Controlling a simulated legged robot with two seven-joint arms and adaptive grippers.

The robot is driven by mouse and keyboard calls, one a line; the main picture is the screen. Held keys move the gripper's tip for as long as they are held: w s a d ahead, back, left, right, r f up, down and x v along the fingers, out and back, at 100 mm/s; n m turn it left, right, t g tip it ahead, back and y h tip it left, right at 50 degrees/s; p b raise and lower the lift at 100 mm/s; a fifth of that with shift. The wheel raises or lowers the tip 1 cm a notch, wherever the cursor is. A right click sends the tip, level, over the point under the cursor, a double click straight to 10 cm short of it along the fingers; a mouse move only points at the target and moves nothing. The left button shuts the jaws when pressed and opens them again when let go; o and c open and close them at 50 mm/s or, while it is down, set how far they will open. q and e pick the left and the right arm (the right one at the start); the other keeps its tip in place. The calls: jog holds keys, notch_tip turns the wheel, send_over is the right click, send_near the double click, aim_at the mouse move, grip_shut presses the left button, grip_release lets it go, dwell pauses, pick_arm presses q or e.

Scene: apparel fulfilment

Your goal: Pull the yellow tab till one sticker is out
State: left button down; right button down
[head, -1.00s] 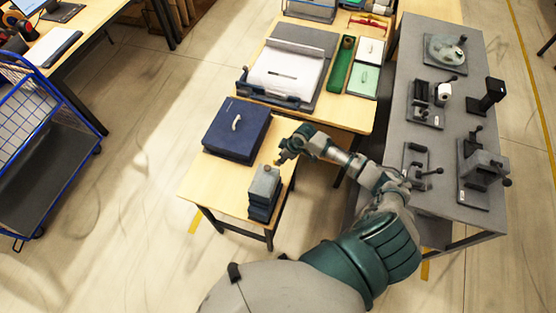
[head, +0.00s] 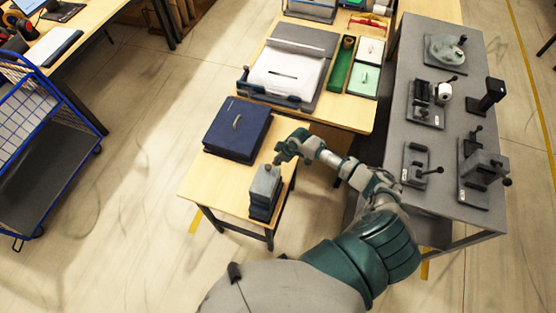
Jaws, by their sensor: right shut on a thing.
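My right gripper (head: 279,158) reaches over the right side of the small wooden table. Its fingers are close together beside the top of a grey and dark block-shaped unit (head: 264,184) with a small knob on top. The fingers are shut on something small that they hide. I cannot make out the yellow tab or a sticker clearly; both are too small or covered by the fingers. My left gripper is not in view.
A white-topped tray unit (head: 286,76) stands behind. A grey table (head: 442,150) at right holds several small devices.

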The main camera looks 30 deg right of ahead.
jog(key=shift+w+d+f+b, duration=0.1)
jog(key=shift+w+d+b, duration=0.3)
jog(key=shift+d, duration=0.2)
jog(key=shift+w+d+b, duration=0.25)
jog(key=shift+w+d, duration=0.25)
jog(key=shift+d, duration=0.1)
jog(key=c, duration=1.3)
grip_release()
jog(key=shift+d, duration=0.1)
jog(key=shift+c, duration=0.2)
jog(key=shift+o, duration=0.3)
jog(key=shift+d, duration=0.1)
jog(key=v, duration=1.1)
jog(key=shift+d+r, duration=0.2)
jog(key=shift+r, duration=0.1)
